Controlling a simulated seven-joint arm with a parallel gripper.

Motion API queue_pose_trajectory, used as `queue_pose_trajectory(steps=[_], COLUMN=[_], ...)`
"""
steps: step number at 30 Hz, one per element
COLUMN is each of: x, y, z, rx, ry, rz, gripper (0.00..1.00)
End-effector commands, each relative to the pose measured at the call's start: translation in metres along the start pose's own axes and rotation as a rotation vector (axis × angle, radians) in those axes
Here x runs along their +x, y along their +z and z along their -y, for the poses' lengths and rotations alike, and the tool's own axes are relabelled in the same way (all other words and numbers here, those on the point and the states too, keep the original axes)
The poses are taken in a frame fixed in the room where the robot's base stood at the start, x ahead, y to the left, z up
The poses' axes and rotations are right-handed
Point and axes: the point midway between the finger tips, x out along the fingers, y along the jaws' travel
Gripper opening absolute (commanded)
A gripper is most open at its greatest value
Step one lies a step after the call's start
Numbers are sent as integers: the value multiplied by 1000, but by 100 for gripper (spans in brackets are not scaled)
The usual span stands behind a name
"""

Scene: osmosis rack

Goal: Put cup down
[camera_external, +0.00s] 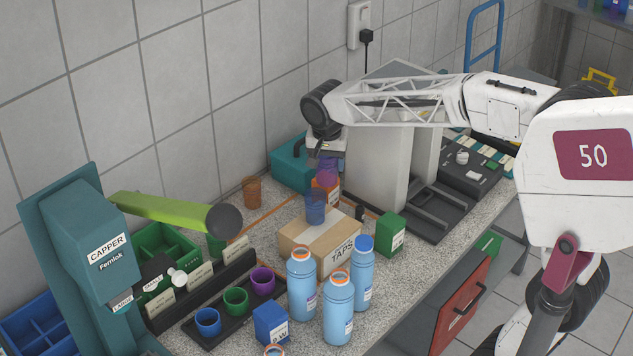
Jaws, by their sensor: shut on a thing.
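My gripper (326,157) is at the end of the white arm, above the back of the counter, pointing down. An orange cup (252,191) stands on the counter near the wall.
Blue bottles (338,305) stand in front of the box. A black tray (190,330) holds blue, green and purple cups. A green box (391,235) is right of the cardboard box. The capper (85,235) with its green lever is at left. A teal case (288,168) is behind.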

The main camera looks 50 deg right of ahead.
Motion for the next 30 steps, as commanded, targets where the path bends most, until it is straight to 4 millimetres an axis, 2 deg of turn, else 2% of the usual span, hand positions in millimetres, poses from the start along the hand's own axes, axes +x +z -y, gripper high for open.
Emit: queue_pose_trajectory(steps=[17, 23, 30], x=[10, 34, 79], y=[1, 4, 9], z=[0, 0, 0], rx=[1, 1, 1], ry=[0, 2, 2], rz=[0, 1, 1], gripper=[40, 40, 40])
